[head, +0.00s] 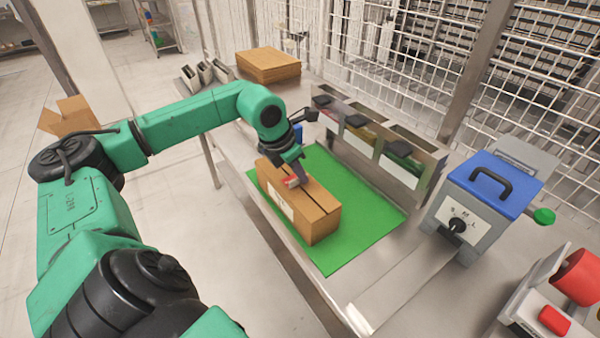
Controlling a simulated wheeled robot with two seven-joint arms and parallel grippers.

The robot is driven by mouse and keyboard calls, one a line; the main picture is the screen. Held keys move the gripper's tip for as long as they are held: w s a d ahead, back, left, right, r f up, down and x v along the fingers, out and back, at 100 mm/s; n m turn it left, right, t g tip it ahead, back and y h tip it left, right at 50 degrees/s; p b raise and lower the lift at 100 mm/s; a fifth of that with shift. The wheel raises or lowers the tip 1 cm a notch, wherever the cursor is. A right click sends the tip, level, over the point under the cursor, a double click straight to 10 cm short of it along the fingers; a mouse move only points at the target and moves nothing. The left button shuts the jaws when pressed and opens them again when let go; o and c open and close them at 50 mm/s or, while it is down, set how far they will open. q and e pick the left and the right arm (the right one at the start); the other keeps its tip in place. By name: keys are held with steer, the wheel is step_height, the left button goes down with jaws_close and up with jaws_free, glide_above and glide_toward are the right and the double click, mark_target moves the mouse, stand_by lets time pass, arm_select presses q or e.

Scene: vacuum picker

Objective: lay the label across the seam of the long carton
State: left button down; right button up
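The long brown carton (322,222) lies on a green mat (360,232), with a dark seam running along its top. A white patch (280,204) shows on its left side face. My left gripper (294,180) is low over the far part of the carton's top, close to the seam. A small red and white piece (291,182) shows at its tip; I cannot tell whether this is the label or whether it touches the carton. The fingers are too small and covered to read. My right gripper is not in view.
Bins (378,146) with dark-handled items stand behind the mat. A grey box with a blue lid (494,184) stands to the right, near a device with a red roll (577,277). Flat cardboard (268,64) is stacked at the far end. Bare metal table lies right of the mat.

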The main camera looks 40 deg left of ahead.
mark_target(300, 183)
arm_select(q)
steer(key=c, duration=1)
jaws_free()
steer(key=shift+o, duration=0.2)
steer(key=o, duration=0.7)
steer(key=shift+r, duration=0.1)
step_height(300, 183, up, 8)
steer(key=p, duration=0.6)
